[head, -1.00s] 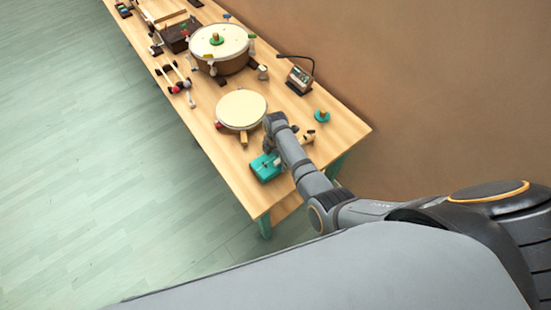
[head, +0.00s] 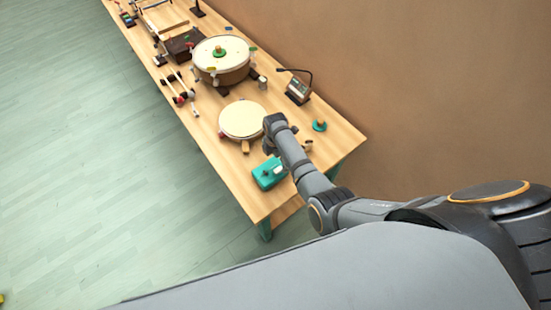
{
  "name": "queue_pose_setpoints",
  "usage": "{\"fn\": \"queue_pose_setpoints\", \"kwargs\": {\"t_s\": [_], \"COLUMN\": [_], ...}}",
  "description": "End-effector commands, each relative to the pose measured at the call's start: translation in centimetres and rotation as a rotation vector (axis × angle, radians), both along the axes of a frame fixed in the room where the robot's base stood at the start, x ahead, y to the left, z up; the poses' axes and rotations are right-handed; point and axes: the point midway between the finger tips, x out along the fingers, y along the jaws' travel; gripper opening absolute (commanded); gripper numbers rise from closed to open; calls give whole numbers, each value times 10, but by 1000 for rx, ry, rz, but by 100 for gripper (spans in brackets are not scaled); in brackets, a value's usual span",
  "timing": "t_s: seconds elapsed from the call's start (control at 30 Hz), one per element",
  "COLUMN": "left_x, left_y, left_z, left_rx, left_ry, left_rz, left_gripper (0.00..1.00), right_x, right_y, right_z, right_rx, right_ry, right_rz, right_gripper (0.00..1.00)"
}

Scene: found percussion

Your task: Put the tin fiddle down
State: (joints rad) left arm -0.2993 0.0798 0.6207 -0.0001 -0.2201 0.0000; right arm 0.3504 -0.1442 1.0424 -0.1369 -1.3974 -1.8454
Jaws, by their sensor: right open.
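I cannot tell for sure which object is the tin fiddle. A teal box (head: 268,174) with a small pale piece on top lies near the table's front end. A round cream-topped drum (head: 241,119) with a short wooden piece at its near edge lies just beyond it. My right gripper (head: 267,149) is small in the view, pointing down between the drum and the teal box. It is open, and I see nothing held in it. My arm hides part of the table beside it. My left gripper is out of view.
The long wooden table (head: 235,185) runs away to the upper left beside a brown wall. Bare wood shows along the near left edge.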

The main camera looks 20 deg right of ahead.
Motion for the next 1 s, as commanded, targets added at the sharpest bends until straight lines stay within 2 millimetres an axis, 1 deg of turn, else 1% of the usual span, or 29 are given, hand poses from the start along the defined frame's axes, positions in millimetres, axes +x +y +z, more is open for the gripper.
{"fn": "queue_pose_setpoints", "kwargs": {"t_s": [0.03,0.13,0.17,0.2,0.3,0.37,0.87,0.93,0.97,1.0], "left_x": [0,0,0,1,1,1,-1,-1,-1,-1], "left_y": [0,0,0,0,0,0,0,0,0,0], "left_z": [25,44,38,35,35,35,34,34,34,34], "left_rx": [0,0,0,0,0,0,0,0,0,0], "left_ry": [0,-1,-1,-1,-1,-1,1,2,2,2], "left_rz": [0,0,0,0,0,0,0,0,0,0], "left_gripper": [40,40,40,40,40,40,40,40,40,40], "right_x": [0,0,1,1,0,0,-1,-6,-10,-18], "right_y": [0,0,0,0,0,0,-1,-7,-12,-22], "right_z": [24,41,41,45,55,58,58,57,57,58], "right_rx": [0,0,1,1,0,0,-1,-3,-5,-8], "right_ry": [1,1,-2,-2,-1,1,0,-9,-16,-30], "right_rz": [0,0,0,-1,0,0,-8,-67,-118,-211], "right_gripper": [100,100,100,100,100,100,100,100,100,100]}}
